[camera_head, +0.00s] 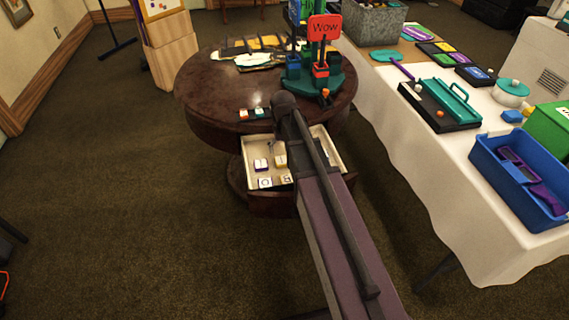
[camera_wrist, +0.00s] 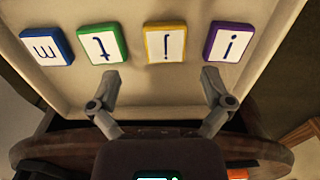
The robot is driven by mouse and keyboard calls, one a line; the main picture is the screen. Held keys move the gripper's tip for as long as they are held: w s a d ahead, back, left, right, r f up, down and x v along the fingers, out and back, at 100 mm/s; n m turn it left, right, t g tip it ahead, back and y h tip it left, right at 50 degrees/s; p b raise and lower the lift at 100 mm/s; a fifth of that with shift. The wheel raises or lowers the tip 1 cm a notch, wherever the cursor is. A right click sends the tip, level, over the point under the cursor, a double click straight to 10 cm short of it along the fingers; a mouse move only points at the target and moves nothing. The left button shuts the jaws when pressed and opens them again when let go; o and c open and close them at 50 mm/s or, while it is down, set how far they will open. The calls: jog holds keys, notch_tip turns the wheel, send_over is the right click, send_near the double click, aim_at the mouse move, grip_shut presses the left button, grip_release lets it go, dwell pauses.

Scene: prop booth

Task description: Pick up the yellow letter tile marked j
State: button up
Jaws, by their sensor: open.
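The yellow letter tile marked j (camera_wrist: 165,43) lies face up in a pale-lined drawer (camera_wrist: 150,100), its letter upside down in the wrist view. A blue-edged tile that reads as an inverted m (camera_wrist: 47,47) is at the far left. My gripper (camera_wrist: 161,77) is open and empty, its fingertips spread to either side of the j tile and just below it in the picture, apart from it.
The open drawer (camera_head: 333,146) belongs to a round dark table (camera_head: 210,88) and holds more tiles at its left. A red "Wow" sign (camera_head: 324,27) and stand are on the tabletop. A white-covered table (camera_head: 400,130) with trays stands at the right.

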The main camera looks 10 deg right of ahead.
aim_at(282, 160)
dwell(0.3)
jog(key=f+b, duration=0.3)
jog(key=shift+w+a+f, duration=0.2)
jog(key=shift+a, duration=0.1)
jog(key=shift+f+b, duration=0.9)
jog(key=shift+b, duration=0.2)
jog(key=c, duration=0.9)
